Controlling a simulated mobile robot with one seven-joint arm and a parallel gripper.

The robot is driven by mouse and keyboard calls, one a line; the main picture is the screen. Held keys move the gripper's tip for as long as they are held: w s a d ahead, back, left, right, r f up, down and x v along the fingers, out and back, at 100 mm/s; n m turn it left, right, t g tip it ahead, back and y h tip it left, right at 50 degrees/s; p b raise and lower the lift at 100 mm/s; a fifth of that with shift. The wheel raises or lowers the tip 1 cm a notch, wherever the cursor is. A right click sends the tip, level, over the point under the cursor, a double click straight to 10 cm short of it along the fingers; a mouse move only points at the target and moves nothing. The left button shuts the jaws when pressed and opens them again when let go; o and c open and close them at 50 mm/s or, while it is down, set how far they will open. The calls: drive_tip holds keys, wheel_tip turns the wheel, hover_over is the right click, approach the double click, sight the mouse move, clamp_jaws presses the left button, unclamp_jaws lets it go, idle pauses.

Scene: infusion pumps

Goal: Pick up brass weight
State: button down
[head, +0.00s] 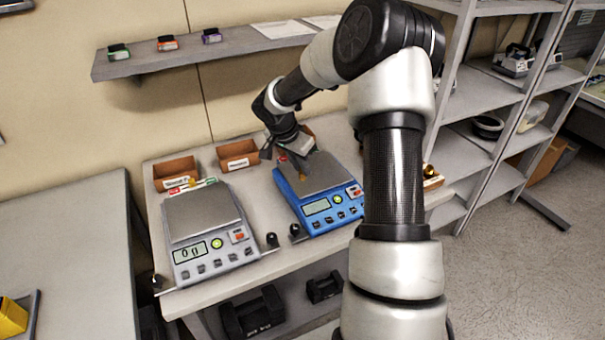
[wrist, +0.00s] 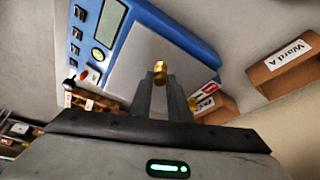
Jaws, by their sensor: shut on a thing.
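A small brass weight (wrist: 160,68) sits between the fingertips of my gripper (wrist: 160,79) in the wrist view. My gripper is shut on it. In the head view my gripper (head: 301,168) points down over the pan of the blue scale (head: 318,211), and a bit of the brass weight (head: 304,178) shows at its tips. I cannot tell whether the weight touches the pan. The blue scale (wrist: 113,28) also shows in the wrist view, its pan behind the weight.
A grey scale (head: 203,230) stands left of the blue one. Cardboard bins (head: 238,154) line the table's back; one labelled Ward A (wrist: 285,62) shows in the wrist view. A box with brass pieces (head: 432,179) is at the right. Metal shelving (head: 490,95) stands beyond.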

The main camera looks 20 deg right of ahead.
drive_tip(key=shift+r, duration=0.1)
wheel_tip(320, 180, up, 10)
idle(0.4)
